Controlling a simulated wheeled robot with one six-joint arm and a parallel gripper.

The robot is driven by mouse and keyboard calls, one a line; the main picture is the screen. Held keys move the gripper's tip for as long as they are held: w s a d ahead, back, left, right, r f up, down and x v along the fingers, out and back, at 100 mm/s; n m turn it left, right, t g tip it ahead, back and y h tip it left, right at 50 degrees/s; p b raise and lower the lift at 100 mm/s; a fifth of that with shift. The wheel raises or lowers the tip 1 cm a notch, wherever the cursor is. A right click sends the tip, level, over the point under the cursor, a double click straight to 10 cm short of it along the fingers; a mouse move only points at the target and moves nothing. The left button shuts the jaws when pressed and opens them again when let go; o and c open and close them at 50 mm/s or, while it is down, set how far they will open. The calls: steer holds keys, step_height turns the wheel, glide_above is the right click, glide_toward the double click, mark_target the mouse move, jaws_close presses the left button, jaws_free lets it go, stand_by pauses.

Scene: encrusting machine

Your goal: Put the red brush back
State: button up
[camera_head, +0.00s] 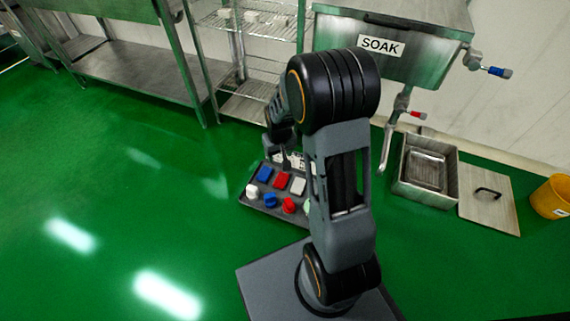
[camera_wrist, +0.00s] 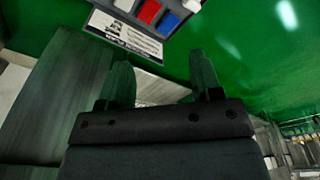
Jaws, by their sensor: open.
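A dark tray (camera_head: 243,201) holds red, blue and white pieces. A red flat block (camera_head: 281,181) lies in its back row between a blue block (camera_head: 265,173) and a white block (camera_head: 298,186). A red rounded piece (camera_head: 289,205) is in the front row beside a blue one (camera_head: 270,200). I cannot tell which red piece is the brush. The wrist view shows the red block (camera_wrist: 170,2) at the top edge, cut off. My gripper (camera_wrist: 162,70) is open, with nothing seen between its fingers. In the head view it is partly hidden by my arm, near the tray's back edge.
A steel tank marked SOAK (camera_head: 382,46) stands behind, with blue and red valve handles. A steel basin (camera_head: 428,172), a lid with a black handle (camera_head: 490,194) and a yellow bucket (camera_head: 551,197) are right. Wire shelves (camera_head: 245,60) stand behind. Green floor at left is clear.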

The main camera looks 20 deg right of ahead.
steer(key=s+a+r, duration=0.2)
steer(key=s+r, duration=0.5)
steer(key=s, duration=0.1)
steer(key=s+a+r+t, duration=0.1)
steer(key=s+a+r, duration=0.2)
steer(key=s+r, duration=0.4)
steer(key=shift+s+r, duration=0.35)
steer(key=shift+r, duration=0.4)
